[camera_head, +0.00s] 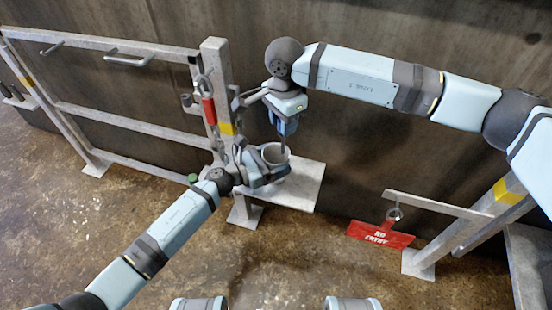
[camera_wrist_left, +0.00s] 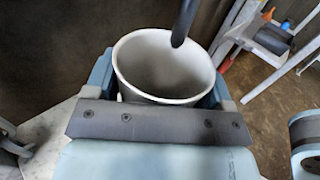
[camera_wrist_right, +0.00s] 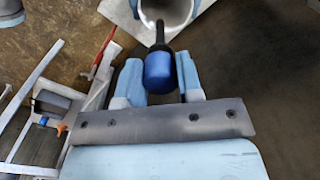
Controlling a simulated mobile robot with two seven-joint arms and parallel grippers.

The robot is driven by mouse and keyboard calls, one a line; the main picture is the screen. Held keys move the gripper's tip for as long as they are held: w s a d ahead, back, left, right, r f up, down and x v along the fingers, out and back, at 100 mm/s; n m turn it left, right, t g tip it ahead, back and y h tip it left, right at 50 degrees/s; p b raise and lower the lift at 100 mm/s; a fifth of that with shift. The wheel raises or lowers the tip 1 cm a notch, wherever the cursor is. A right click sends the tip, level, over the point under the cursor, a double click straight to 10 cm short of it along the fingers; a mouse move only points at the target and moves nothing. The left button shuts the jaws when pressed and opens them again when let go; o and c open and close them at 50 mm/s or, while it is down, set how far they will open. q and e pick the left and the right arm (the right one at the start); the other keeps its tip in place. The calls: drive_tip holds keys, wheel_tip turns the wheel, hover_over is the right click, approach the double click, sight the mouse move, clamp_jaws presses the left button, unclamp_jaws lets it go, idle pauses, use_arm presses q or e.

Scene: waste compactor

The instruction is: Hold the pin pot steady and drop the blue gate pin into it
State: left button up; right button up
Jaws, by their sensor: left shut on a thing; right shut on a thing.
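The pin pot (camera_head: 274,154) is a light grey open cup on a small pale shelf. In the left wrist view the pot (camera_wrist_left: 165,50) stands between the fingers of my left gripper (camera_wrist_left: 165,90), which is shut on it. My right gripper (camera_head: 287,122) is above the pot, shut on the blue gate pin (camera_wrist_right: 159,72) by its blue head. The pin's dark shaft points down at the pot. In the left wrist view its dark tip (camera_wrist_left: 179,38) shows over the pot's mouth. Whether the tip is below the rim is hard to tell.
The pale shelf (camera_head: 308,186) extends right of the pot. A metal gate (camera_head: 130,120) and post (camera_head: 216,60) with a red tag (camera_head: 209,111) stand left. A red "NO ENTRY" sign (camera_head: 380,235) hangs at the right. A dark wall is behind.

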drive_tip(key=shift+f, duration=2.6)
drive_tip(key=o, duration=1)
drive_tip(key=shift+r, duration=0.1)
wheel_tip(320, 180, up, 12)
drive_tip(key=shift+f, duration=0.1)
